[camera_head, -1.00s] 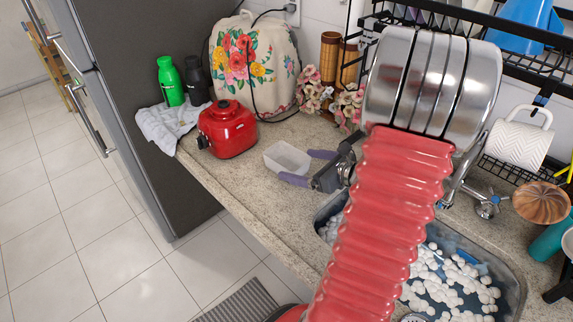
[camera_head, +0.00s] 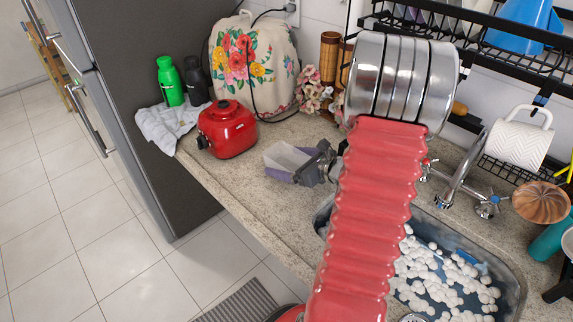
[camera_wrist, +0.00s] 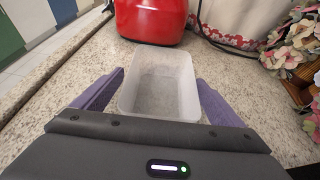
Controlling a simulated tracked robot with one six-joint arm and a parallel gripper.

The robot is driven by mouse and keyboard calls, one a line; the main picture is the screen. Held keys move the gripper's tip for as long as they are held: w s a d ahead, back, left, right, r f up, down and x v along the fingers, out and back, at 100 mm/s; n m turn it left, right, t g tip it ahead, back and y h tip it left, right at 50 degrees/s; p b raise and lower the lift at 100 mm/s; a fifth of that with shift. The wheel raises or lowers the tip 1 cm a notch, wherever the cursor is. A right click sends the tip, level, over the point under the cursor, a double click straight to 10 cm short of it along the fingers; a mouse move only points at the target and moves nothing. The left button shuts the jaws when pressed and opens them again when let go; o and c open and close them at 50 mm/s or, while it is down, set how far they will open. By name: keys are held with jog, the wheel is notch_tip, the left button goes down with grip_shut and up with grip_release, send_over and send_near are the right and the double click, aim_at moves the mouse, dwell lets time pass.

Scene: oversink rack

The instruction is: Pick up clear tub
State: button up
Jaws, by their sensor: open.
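The clear tub (camera_wrist: 160,84) is a small translucent open box standing upright on the speckled counter. In the wrist view it sits between the two purple fingers of my gripper (camera_wrist: 160,98), one on each side, with small gaps visible. In the head view the tub (camera_head: 287,153) is partly hidden by my gripper (camera_head: 284,166), whose near finger crosses in front of it. My gripper is open and holds nothing. The tub's near lower part is hidden behind the gripper body in the wrist view.
A red appliance (camera_head: 227,130) stands just beyond the tub. A floral cover (camera_head: 255,60), flowers (camera_head: 312,92) and bottles (camera_head: 170,82) stand behind. A sink (camera_head: 445,275) with white foam lies to the right. The counter's front edge (camera_head: 225,190) is close by.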

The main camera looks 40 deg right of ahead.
jog(key=shift+w+f, duration=0.1)
jog(key=shift+w, duration=0.2)
jog(key=shift+c, duration=0.4)
jog(key=c, duration=1.1)
jog(key=shift+o, duration=0.2)
notch_tip(320, 180, up, 10)
dwell(0.6)
